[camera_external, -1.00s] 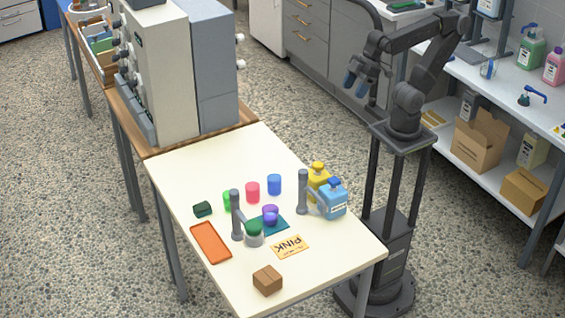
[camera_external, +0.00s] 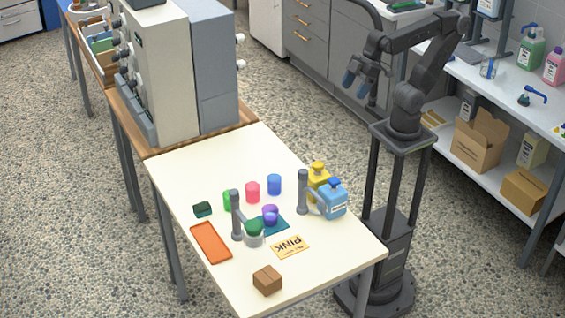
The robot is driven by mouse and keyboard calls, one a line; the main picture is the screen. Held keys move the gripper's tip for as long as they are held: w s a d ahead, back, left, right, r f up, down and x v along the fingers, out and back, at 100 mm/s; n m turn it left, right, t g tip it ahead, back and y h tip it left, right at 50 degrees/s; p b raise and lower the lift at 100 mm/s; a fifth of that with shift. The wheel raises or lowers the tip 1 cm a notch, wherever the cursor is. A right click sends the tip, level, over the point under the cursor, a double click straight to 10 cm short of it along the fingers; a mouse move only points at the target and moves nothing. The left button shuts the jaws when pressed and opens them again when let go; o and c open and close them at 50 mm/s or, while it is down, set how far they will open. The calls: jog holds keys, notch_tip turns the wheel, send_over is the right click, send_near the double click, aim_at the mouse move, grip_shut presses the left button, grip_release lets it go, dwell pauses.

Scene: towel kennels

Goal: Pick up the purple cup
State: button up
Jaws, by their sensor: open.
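The purple cup (camera_external: 270,213) stands on a teal mat (camera_external: 283,226) near the middle of the cream table. A grey post with a bent arm stands close to its left, and a green-topped grey jar (camera_external: 253,234) is in front of it. My gripper (camera_external: 356,82) is open and empty, raised well above and behind the table at the right. It is far from the cup. Whether anything lies in the cup is too small to tell.
A red cup (camera_external: 252,192), a blue cup (camera_external: 274,184) and a partly hidden green cup (camera_external: 228,201) stand behind. Grey posts (camera_external: 236,215) (camera_external: 302,192) flank the mat. Yellow and blue bottles (camera_external: 333,199) stand right.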

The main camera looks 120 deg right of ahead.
jog(key=shift+o, duration=1.2)
jog(key=n+g+y, duration=0.2)
jog(key=n+y, duration=0.1)
jog(key=n, duration=0.6)
send_over(269, 225)
jog(key=s+d, duration=0.2)
jog(key=d, duration=0.1)
notch_tip(269, 225, down, 23)
jog(key=shift+s+r, duration=0.1)
jog(key=shift+s, duration=0.05)
jog(key=shift+s+x, duration=0.2)
jog(key=shift+x, duration=2.65)
jog(key=shift+a, duration=0.1)
jog(key=shift+c, duration=0.4)
